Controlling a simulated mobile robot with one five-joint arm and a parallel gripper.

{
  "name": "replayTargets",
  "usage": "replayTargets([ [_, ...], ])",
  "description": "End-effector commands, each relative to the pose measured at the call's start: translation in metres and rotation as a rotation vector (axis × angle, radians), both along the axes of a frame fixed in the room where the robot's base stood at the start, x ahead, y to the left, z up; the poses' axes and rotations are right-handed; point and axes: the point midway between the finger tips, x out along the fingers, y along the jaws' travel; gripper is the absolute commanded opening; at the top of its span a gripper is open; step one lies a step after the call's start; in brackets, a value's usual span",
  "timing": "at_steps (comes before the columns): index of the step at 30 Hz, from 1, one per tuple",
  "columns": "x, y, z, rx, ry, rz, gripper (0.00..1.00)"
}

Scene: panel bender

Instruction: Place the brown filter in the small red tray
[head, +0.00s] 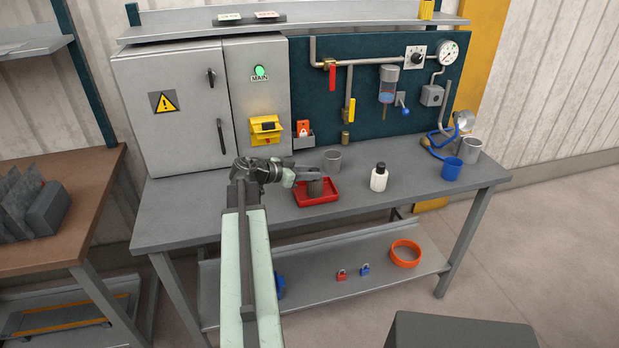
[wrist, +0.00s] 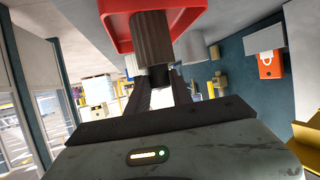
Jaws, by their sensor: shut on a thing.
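The brown filter (head: 316,188) is a small ribbed, grey-brown cylinder. It also shows large in the wrist view (wrist: 153,38), with a dark narrow neck between my fingers. My gripper (head: 308,174) is shut on it, reaching in from the left. The small red tray (head: 325,198) lies on the grey bench, and its red rim shows at the top of the wrist view (wrist: 113,22). The filter is over or inside the tray. I cannot tell whether its base touches the tray floor.
A grey cup (head: 332,161) stands just behind the tray. A white bottle with a black cap (head: 379,177) stands to its right. A grey cabinet (head: 175,110) stands at the back left.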

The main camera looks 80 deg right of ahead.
Motion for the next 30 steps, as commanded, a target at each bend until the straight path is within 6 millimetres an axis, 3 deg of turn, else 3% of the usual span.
replayTargets([
  [6, -0.002, -0.001, -0.003, 0.000, 0.000, -0.002, 0.00],
  [7, -0.002, -0.001, -0.002, 0.000, 0.000, -0.002, 0.35],
  [9, -0.002, -0.001, -0.001, 0.000, 0.000, -0.003, 0.49],
  [20, -0.002, 0.000, 0.005, 0.000, 0.000, -0.003, 0.49],
  [30, 0.050, 0.050, 0.037, 0.001, 0.001, -0.001, 0.49],
])
